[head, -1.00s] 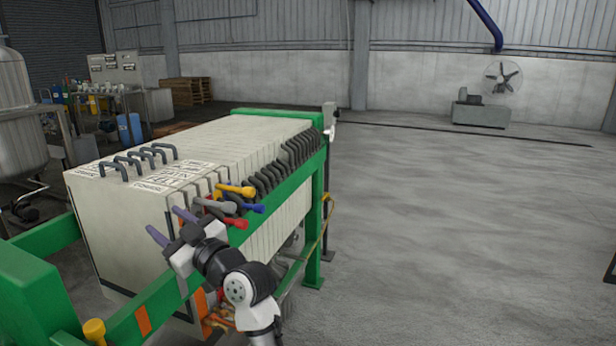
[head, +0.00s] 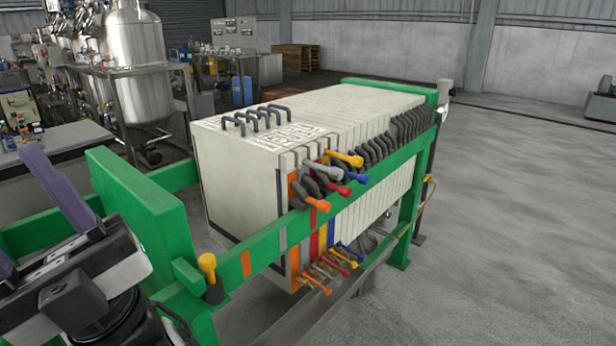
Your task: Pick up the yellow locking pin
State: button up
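The yellow locking pin (head: 207,264) stands upright in a dark socket on the green rail, just right of the green end plate. My gripper (head: 16,208) is at the lower left edge, large and close to the camera. Its two purple fingers are spread apart with nothing visible between them, and one finger is partly cut off by the frame edge. The gripper is left of the pin and apart from it.
The green press frame (head: 150,205) holds a pack of pale plates (head: 236,165). Coloured handles, including a yellow one (head: 345,158), stick out over the rail. A steel tank (head: 135,60) and a bench (head: 60,140) stand behind at left. The floor (head: 520,230) at right is clear.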

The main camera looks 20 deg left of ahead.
aim_at(207, 263)
jog(key=u, duration=0.9)
